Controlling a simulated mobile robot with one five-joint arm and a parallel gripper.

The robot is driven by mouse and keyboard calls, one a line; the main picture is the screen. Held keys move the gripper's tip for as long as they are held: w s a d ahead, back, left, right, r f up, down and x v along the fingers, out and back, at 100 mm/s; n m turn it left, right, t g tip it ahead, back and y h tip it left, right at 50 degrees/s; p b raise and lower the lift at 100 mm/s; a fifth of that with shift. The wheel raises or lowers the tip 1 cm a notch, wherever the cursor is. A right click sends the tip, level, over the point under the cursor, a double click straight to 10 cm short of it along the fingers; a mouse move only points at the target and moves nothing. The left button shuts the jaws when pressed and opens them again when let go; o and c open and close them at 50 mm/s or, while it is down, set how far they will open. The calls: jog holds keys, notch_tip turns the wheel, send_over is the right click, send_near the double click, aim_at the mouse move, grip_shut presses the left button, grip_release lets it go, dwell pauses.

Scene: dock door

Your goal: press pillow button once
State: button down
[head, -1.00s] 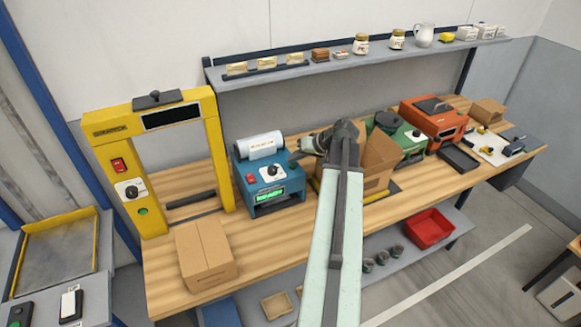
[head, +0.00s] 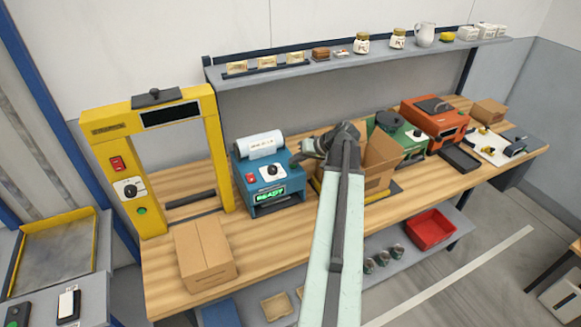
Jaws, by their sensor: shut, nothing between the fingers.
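A blue machine (head: 250,207) with a white roll (head: 261,144) on top stands on the bench, left of the middle. Its sloped front carries a red switch (head: 251,178), a black knob (head: 271,170) and a display (head: 268,195) that reads READY in green. No label names the pillow button, and my gripper may cover part of the panel's right end. My gripper (head: 296,160) is shut and empty, at the upper right edge of this machine. I cannot tell whether it touches.
A yellow frame (head: 222,150) stands left of the machine, with a closed carton (head: 204,255) in front. An open carton (head: 380,160) is behind my arm. A green machine (head: 412,149) and an orange one (head: 432,121) stand farther right. A shelf (head: 360,62) runs above.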

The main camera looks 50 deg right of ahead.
aim_at(296, 167)
jog(key=shift+f, duration=0.1)
dwell(0.3)
jog(key=shift+r+p, duration=0.7)
jog(key=shift+r, duration=0.15)
notch_tip(296, 167, up, 5)
jog(key=p, duration=0.5)
jog(key=shift+s, duration=0.1)
dwell(0.4)
